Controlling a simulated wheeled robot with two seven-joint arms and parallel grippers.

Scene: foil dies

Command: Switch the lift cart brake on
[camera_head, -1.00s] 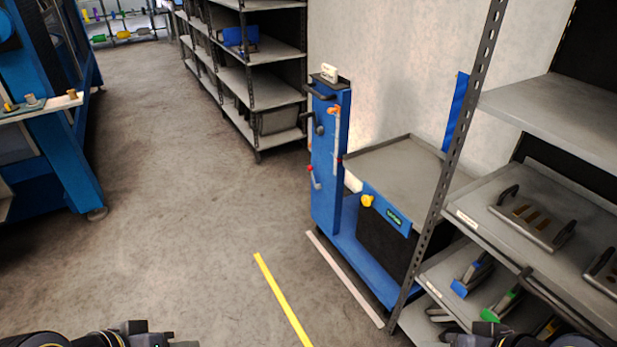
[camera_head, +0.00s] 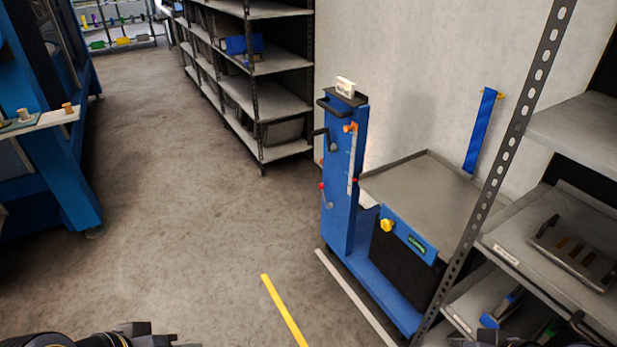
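The blue lift cart (camera_head: 340,215) stands against the wall, right of centre. Its upright column carries a black handle, a crank (camera_head: 326,135), a scale strip with an orange part (camera_head: 349,128), and a grey lever with a red knob (camera_head: 324,191). A yellow knob (camera_head: 387,225) sits on the front of its grey platform (camera_head: 420,180). I cannot tell which part is the brake. My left gripper (camera_head: 150,337) and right gripper (camera_head: 465,342) show only at the bottom edge, well short of the cart. Their fingers are mostly cut off.
A perforated-post rack (camera_head: 500,170) with trays stands close at the right, beside the cart. Grey shelves (camera_head: 275,95) stand behind it. A blue machine (camera_head: 60,170) is at the left. The floor between is clear, with a yellow line (camera_head: 284,312) and a white line (camera_head: 352,295).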

